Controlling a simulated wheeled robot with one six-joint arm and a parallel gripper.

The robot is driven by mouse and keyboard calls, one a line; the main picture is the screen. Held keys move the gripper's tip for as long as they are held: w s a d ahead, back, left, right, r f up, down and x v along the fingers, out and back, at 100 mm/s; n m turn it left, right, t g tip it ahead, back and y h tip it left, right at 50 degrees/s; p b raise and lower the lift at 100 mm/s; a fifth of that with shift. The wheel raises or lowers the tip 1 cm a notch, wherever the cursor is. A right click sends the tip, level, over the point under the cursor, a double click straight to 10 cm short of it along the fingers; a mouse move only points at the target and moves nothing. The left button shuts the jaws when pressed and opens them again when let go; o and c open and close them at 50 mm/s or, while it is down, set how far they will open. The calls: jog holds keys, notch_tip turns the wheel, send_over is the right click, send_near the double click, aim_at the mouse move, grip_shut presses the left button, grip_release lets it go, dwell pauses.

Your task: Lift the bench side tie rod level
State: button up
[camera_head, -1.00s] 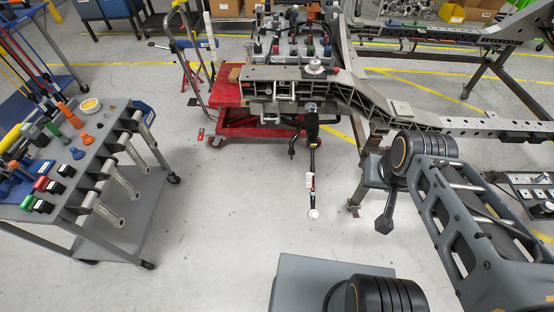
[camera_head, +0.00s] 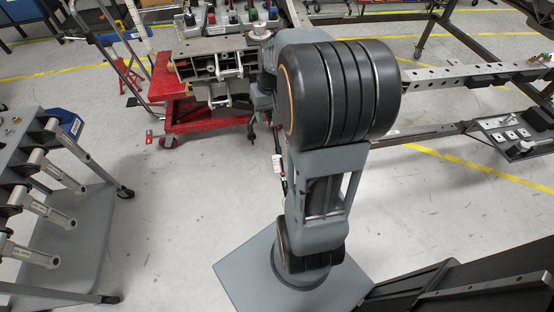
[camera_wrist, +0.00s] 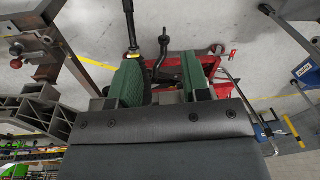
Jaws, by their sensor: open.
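The tie rod hangs from the chassis. In the head view its white tag (camera_head: 277,165) shows just left of my arm, which hides most of the rod. In the wrist view the tie rod (camera_wrist: 130,25) is a dark bar with a yellow band, running down behind the left finger. My gripper (camera_wrist: 162,65) is open, with green pads facing each other. The rod lines up with the left finger rather than the middle of the gap; I cannot tell whether they touch. A black curved part (camera_wrist: 163,45) shows in the gap. My gripper is hidden in the head view.
A red lift cart (camera_head: 160,95) stands below the chassis parts. A grey tool trolley (camera_head: 75,245) is at left. Open floor lies between trolley and my arm.

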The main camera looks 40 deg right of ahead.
jog(key=m+b, duration=0.1)
jog(key=b, duration=0.3)
send_near(279, 147)
jog(key=shift+g+y, duration=0.3)
jog(key=shift+y, duration=0.1)
jog(key=f, duration=0.3)
jog(key=f+b, duration=0.1)
jog(key=f, duration=0.3)
jog(key=w+a+f+b, duration=0.1)
jog(key=f, duration=0.2)
jog(key=shift+a+f, duration=0.1)
jog(key=shift+f, duration=0.3)
grip_shut()
jog(key=shift+r, duration=0.1)
